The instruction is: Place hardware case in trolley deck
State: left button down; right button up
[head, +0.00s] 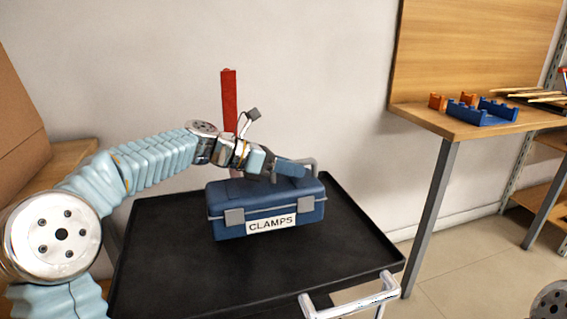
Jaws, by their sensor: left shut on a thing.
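The hardware case is a blue box (267,208) with grey latches and a white label reading CLAMPS. It is upright over the middle of the black trolley deck (180,275), inside its raised rim. I cannot tell whether its base touches the deck. My left gripper (288,172) is at the top of the case, shut on its grey handle; the fingertips are partly hidden. My right gripper is not in view.
A wooden bench (455,121) with blue and orange parts (482,110) stands at the right. A cardboard box (18,125) is at the left. A red post (229,100) rises behind my left arm. The trolley's pale handle (350,302) is at the front right. Bare deck surrounds the case.

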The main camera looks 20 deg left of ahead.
aim_at(286, 179)
pick_arm(q)
jog(key=shift+w+d+f+b, duration=0.1)
jog(key=shift+w+f+b, duration=0.15)
jog(key=shift+f, duration=0.7)
jog(key=shift+w+d+f+b, duration=0.15)
jog(key=shift+f+b, duration=0.1)
jog(key=shift+f, duration=0.65)
jog(key=shift+a+f, duration=0.1)
jog(key=shift+f, duration=0.05)
jog(key=c, duration=1)
grip_release()
jog(key=shift+f, duration=0.1)
jog(key=shift+r, duration=0.2)
jog(key=p+v, duration=0.1)
jog(key=v, duration=1.1)
jog(key=shift+s, duration=0.1)
